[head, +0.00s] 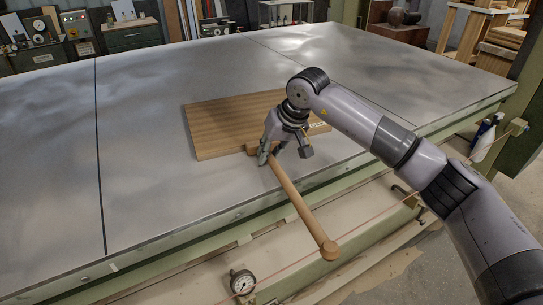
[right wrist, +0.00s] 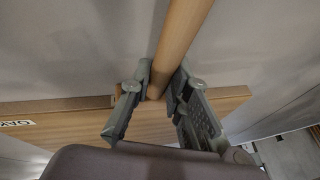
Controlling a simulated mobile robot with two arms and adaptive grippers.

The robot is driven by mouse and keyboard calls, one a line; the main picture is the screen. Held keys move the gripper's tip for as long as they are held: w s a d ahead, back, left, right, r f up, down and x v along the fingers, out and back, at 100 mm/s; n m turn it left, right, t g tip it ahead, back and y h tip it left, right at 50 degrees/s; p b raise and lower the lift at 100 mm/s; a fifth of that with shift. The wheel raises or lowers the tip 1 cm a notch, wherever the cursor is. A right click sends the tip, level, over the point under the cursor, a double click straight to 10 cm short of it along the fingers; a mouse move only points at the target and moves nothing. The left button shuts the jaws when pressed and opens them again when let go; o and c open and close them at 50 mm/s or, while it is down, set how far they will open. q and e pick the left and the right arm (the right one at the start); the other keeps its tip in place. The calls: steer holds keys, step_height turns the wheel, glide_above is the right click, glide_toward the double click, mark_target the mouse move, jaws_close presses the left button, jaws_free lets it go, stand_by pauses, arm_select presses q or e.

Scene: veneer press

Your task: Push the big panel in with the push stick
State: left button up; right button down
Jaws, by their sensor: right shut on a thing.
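The big panel (head: 215,128) is a flat brown wood board lying on the metal press table (head: 150,150). Its label is partly hidden by my right arm in the head view but shows in the right wrist view (right wrist: 17,123). The push stick (head: 303,213) is a round wooden rod with a knob at its near end and a crosspiece (head: 252,149) at its far end. The crosspiece is at the panel's near edge; I cannot tell whether they touch. My right gripper (head: 269,155) is shut on the rod (right wrist: 182,42) near the crosspiece. My left gripper is out of view.
The press table's near rail (head: 170,242) runs below the stick, with a round gauge (head: 242,281) and a thin red line in front. A green post and bottles (head: 486,138) stand at the right. The table's metal surface around and beyond the panel is clear.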

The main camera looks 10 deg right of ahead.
mark_target(281, 173)
stand_by(0.3)
steer(key=shift+s+d+r+b, duration=0.25)
steer(key=shift+s+r, duration=0.25)
steer(key=shift+s, duration=1.1)
steer(key=shift+s+d+r+b, duration=0.25)
steer(key=shift+s+r, duration=0.25)
steer(key=shift+s, duration=1.15)
steer(key=shift+s+d+r+b, duration=0.2)
steer(key=shift+s+r, duration=0.3)
steer(key=shift+s, duration=1.1)
